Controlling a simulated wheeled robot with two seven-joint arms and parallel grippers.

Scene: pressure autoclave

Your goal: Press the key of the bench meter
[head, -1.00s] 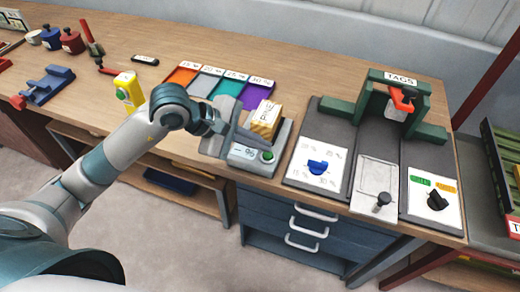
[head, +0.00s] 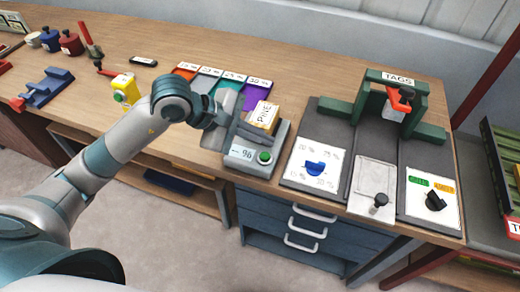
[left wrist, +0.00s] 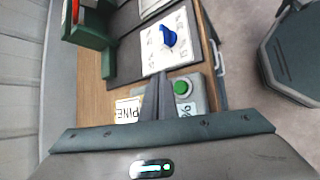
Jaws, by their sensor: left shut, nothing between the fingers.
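The bench meter (head: 240,157) is a grey box near the table's front edge, with a small display reading about 96 and a round green key (head: 264,157) at its front right. A wooden block labelled PINE (head: 264,116) sits on the meter's top. My left gripper (head: 253,135) is shut and empty, its fingers over the meter between the block and the key. In the left wrist view the shut fingertips (left wrist: 158,78) lie just beside the green key (left wrist: 181,87), with the block (left wrist: 127,110) on the other side. I cannot tell whether they touch the meter. My right gripper is not in view.
Right of the meter stands a grey panel with a blue dial (head: 316,168), a green TAGS frame (head: 363,100) and a black knob (head: 435,202). Coloured trays (head: 258,95) lie behind the meter. A yellow device (head: 126,90) stands left of my arm.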

